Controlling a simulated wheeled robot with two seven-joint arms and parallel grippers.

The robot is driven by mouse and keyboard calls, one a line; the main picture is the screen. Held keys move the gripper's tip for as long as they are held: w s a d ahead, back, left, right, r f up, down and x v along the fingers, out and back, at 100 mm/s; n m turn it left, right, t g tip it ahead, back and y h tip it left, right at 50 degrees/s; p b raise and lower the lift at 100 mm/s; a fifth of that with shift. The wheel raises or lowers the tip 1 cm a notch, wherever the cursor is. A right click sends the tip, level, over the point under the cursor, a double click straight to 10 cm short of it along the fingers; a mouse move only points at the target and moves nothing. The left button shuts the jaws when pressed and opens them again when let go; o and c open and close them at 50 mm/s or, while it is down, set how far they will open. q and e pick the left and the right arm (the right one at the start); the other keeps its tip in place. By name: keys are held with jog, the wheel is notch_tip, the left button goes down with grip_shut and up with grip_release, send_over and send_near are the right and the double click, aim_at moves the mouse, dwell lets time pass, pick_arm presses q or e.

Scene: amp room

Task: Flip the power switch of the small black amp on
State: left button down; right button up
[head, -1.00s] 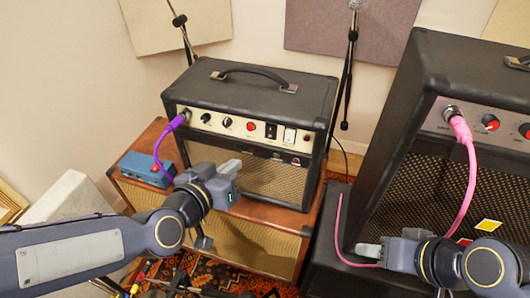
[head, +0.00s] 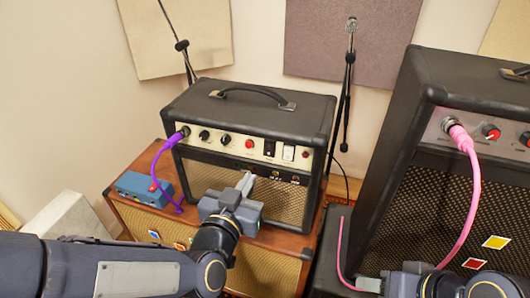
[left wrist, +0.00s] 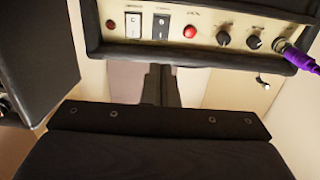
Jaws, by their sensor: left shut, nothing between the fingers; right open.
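The small black amp (head: 250,108) sits on a brown cabinet, its cream panel facing me. The panel has a black rocker switch (head: 269,147) and a white one (head: 288,152), with a red light to their left. In the left wrist view the white switch (left wrist: 133,25) and black switch (left wrist: 161,25) appear in reversed order; their labels are too small to read. My left gripper (head: 246,184) is shut and empty, in front of the amp and below the switches in the picture; its fingers (left wrist: 161,85) point toward the panel. My right gripper (head: 369,284) is open at the lower right.
A purple cable (head: 174,143) is plugged into the small amp's left end. A blue pedal (head: 143,190) lies on the brown cabinet (head: 262,262). A large black amp (head: 415,120) with a pink cable (head: 474,190) stands at right. A microphone stand (head: 346,85) stands behind.

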aim_at(269, 144)
pick_arm(q)
jog(key=x, duration=1.2)
jog(key=shift+w, duration=0.1)
jog(key=shift+w+d+f, duration=0.1)
jog(key=shift+w, duration=0.15)
jog(key=shift+s+r, duration=0.1)
jog(key=shift+r, duration=0.1)
